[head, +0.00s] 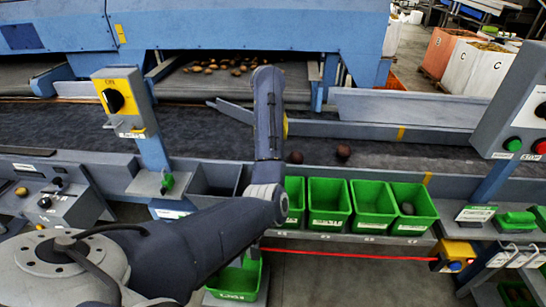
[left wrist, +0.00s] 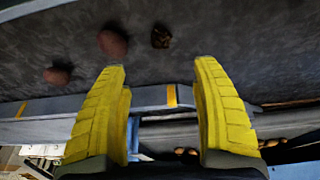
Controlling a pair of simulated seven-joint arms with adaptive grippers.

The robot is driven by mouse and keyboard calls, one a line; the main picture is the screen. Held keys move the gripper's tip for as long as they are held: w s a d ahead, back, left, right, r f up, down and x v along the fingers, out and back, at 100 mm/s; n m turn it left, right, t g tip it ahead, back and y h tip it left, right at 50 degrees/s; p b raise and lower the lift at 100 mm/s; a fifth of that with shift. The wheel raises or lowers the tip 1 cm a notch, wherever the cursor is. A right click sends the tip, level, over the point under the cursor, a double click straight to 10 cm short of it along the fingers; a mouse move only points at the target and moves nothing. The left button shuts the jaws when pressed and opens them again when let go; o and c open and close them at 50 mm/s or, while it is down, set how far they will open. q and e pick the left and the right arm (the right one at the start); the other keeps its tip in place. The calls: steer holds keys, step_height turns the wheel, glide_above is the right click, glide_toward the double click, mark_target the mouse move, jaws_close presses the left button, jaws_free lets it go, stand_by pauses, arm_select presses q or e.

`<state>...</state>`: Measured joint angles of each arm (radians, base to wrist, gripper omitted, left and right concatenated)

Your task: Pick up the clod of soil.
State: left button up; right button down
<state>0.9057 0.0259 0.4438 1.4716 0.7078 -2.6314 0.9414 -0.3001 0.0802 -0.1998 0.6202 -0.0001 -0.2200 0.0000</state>
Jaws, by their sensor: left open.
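In the left wrist view a dark, rough lump with yellowish-brown flecks (left wrist: 160,36) lies on the grey belt; it looks most like the clod of soil, though I cannot be sure. Two smoother reddish-brown lumps lie beside it, one close (left wrist: 113,41) and one farther left (left wrist: 58,74). In the head view two dark lumps, (head: 296,157) and (head: 343,151), show on the belt right of my arm; the flecked one seems hidden behind the arm. My left gripper (left wrist: 162,85) is open and empty, its yellow fingers apart above the belt; in the head view (head: 286,127) it is mostly hidden.
Green bins (head: 328,203) line the belt's near edge; the rightmost (head: 412,208) holds a dark lump. A grey rail (head: 380,131) runs along the far side. A control post (head: 130,105) stands left, another panel (head: 515,115) right. The belt (head: 420,156) is clear farther right.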

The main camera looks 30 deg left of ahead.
arm_select(q)
steer(key=x, duration=1.5)
steer(key=shift+a+f, duration=0.15)
steer(key=shift+f, duration=0.05)
steer(key=shift+s, duration=0.1)
steer(key=c, duration=1.4)
